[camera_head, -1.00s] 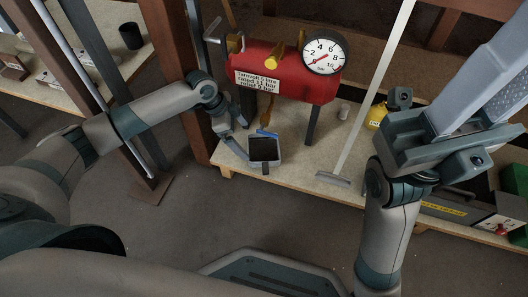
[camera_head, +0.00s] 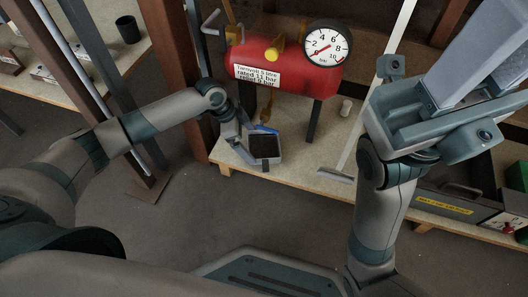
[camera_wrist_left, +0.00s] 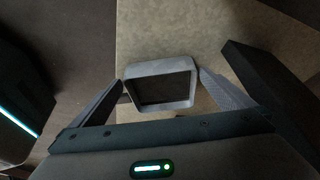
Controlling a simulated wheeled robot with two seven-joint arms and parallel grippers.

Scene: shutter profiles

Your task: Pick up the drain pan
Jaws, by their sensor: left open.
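The drain pan is a small, shallow grey tray with a raised rim and dark inside. In the head view the drain pan (camera_head: 266,147) lies near the front edge of the low bench, below the red tank. My left gripper (camera_head: 252,146) is at its left side, open. In the left wrist view the drain pan (camera_wrist_left: 162,67) sits at the open fingertips, one finger on each side. I cannot tell whether they touch it. My right gripper (camera_head: 470,75) is raised at the upper right, close to the camera; its jaw gap is not clear.
The red tank (camera_head: 290,77) with a round gauge (camera_head: 328,43) stands on legs behind the pan. A pale pole with a flat foot (camera_head: 335,175) stands right of it. A wooden post (camera_head: 187,70) rises at left. A dark toolbox (camera_head: 446,191) is at right.

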